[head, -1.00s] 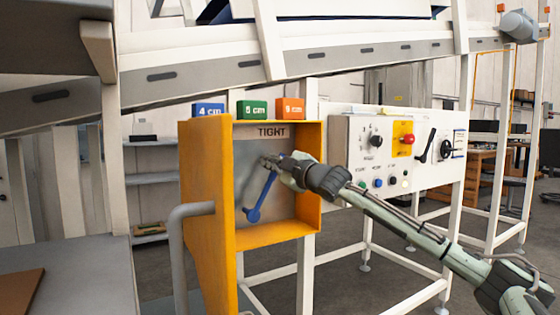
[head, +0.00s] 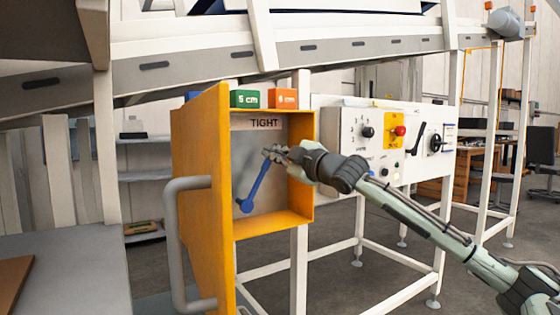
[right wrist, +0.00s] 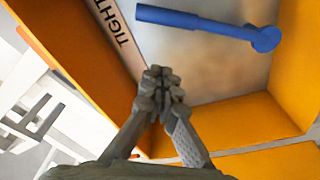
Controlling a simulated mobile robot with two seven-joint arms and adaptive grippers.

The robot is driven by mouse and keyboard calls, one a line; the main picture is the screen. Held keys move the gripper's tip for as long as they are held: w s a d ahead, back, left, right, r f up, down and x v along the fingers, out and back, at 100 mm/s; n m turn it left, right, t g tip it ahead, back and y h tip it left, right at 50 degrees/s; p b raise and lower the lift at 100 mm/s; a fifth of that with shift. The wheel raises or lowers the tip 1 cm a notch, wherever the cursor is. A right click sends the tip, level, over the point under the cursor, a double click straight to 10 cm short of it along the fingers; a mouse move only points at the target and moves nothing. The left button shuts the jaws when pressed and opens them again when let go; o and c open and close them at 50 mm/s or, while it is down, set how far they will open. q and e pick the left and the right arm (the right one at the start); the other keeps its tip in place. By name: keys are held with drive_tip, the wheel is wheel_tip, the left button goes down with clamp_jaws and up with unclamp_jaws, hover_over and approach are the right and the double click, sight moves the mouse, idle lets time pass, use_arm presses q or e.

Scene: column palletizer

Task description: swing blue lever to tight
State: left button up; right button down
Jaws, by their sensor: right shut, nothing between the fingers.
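The blue lever (head: 257,184) is inside an open orange box (head: 272,222). In the head view it slants up and right from its round hub, its free end below the TIGHT label (head: 264,123). In the right wrist view the lever (right wrist: 200,22) lies at the top, its free end towards the TIGHT label (right wrist: 110,25). My right gripper (head: 271,153) is shut and empty, beside the lever's upper end on its right. In the right wrist view the gripper (right wrist: 160,84) shows a gap from the lever; exact depth is unclear. My left gripper is not in view.
The orange door (head: 205,200) with a grey handle (head: 172,245) stands open at the left. The box's right wall (head: 302,165) is close to my gripper. Green (head: 245,99) and orange (head: 283,98) blocks sit on top. A control panel (head: 390,140) stands at the right.

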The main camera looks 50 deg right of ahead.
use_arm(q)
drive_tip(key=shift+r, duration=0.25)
use_arm(e)
drive_tip(key=s, duration=0.3)
drive_tip(key=shift+a, duration=0.15)
drive_tip(key=shift+f, duration=0.1)
